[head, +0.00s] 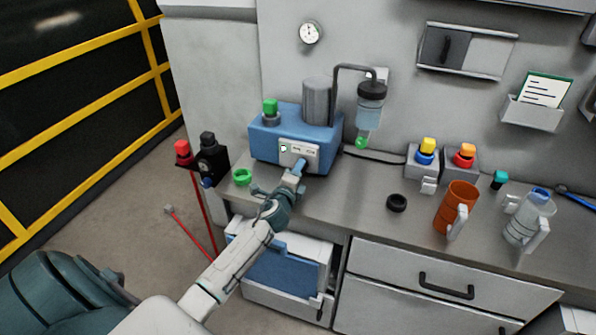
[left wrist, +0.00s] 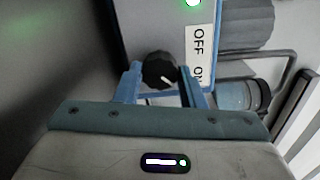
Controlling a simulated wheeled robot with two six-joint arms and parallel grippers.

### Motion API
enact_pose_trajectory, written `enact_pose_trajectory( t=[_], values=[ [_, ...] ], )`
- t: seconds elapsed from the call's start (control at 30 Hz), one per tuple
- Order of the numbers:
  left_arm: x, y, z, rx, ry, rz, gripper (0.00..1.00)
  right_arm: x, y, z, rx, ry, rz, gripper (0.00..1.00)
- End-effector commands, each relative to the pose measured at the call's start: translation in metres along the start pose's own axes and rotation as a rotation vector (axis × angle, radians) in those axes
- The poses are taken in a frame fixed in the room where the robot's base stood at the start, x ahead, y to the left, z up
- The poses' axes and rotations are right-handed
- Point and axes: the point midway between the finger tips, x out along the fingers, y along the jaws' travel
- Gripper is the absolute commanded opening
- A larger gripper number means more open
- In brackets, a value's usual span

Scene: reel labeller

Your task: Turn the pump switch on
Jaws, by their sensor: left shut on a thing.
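The blue pump unit (head: 262,145) stands on the bench against the wall, with a white front plate (head: 312,153). In the left wrist view its switch is a round black knob (left wrist: 158,72) with a white mark pointing to the lower right. Beside it is a label (left wrist: 199,52) reading OFF and ON. A green light (left wrist: 193,2) glows at the top edge. My left gripper (head: 300,168) is at the front plate, its blue fingers shut on the knob from both sides. In the head view the knob is hidden by the gripper. My right gripper is out of view.
A green ring (head: 243,177) and a black switch box (head: 210,158) are left of the pump. To the right are a black ring (head: 397,202), an orange jug (head: 457,207), a clear jug (head: 529,217) and two button boxes. The bench front between pump and black ring is clear.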

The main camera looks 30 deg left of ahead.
Motion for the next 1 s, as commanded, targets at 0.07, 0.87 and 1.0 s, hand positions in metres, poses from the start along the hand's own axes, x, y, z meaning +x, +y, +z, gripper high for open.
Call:
enact_pose_trajectory(
  t=[0.07, 0.87, 1.0],
  values=[
    [0.0, 0.001, 0.0, 0.005, 0.0, 0.001, 0.13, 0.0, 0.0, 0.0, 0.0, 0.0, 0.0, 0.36],
    [-0.007, 0.002, 0.0, 0.005, 0.001, 0.001, 0.57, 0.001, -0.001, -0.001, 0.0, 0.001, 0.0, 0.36],
    [-0.028, 0.003, -0.001, 0.005, 0.002, 0.001, 0.57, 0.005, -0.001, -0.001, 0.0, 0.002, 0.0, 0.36]
  ],
)
